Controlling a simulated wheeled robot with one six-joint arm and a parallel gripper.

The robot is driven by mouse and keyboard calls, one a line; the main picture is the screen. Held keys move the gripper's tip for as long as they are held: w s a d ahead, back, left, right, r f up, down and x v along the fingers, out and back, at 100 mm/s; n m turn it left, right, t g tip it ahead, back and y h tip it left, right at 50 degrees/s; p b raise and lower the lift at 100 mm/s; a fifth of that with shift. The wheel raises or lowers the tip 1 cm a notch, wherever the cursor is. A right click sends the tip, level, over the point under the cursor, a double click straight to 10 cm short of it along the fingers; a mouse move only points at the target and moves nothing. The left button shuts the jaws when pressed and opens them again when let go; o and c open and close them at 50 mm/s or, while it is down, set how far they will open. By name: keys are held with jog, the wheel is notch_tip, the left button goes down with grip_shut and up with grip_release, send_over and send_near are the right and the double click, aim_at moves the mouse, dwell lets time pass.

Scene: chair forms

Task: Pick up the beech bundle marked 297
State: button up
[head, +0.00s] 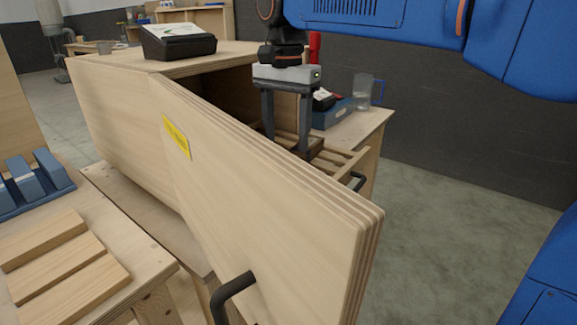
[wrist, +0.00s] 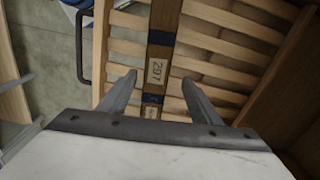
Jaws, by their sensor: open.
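The bundle marked 297 (wrist: 163,38) is a narrow brown wooden piece with dark blue bands and a pale label reading 297, seen in the wrist view. It lies on a slatted wooden drawer (wrist: 217,45) and runs up the picture. My gripper (wrist: 158,84) is open, with one finger to each side of the bundle's line and a gap on both sides. I cannot tell whether the fingertips are down at its height. In the head view my gripper (head: 287,150) points down behind the open cabinet door, which hides much of the drawer (head: 345,163).
The plywood door (head: 270,205), with a yellow label and black handle, stands open in front of my gripper. A black device (head: 178,42) sits on the cabinet. A blue tray (head: 333,113) and clear jug (head: 363,90) stand behind. Boards (head: 65,262) lie at left. Floor at right is clear.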

jog(key=shift+s+d+f, duration=0.1)
jog(key=shift+d+f, duration=0.05)
jog(key=shift+f, duration=1.2)
jog(key=shift+d+f, duration=0.15)
jog(key=shift+f, duration=1.2)
jog(key=c, duration=1.4)
